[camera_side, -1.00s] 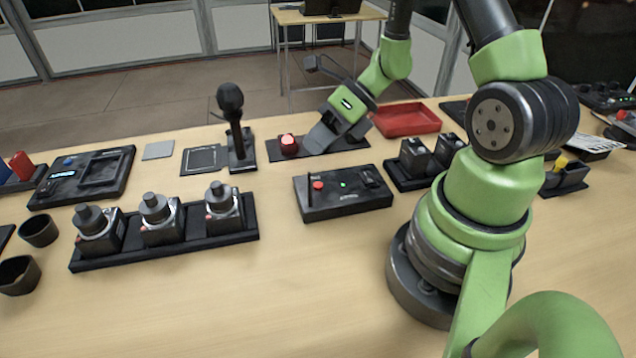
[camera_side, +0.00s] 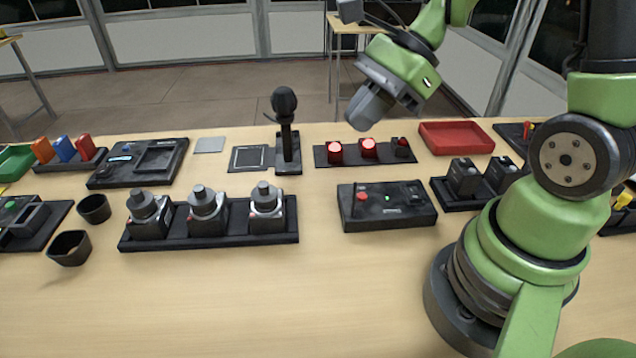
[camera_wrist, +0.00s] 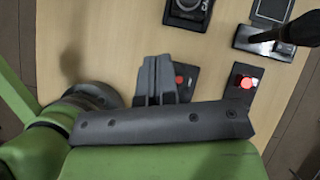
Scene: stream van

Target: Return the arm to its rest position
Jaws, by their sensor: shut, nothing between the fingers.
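My arm is raised over the far side of the table. My gripper (camera_side: 368,108) is shut and empty, tilted down, above and apart from a black strip (camera_side: 322,156) with red buttons.
A microphone (camera_side: 285,110) stands upright left of the strip. A red tray (camera_side: 455,138) lies to its right. A control box (camera_side: 387,212) and a rack of cameras (camera_side: 207,228) lie nearer. Two black cups (camera_side: 70,248) (camera_side: 94,208) stand left. The table's front is clear.

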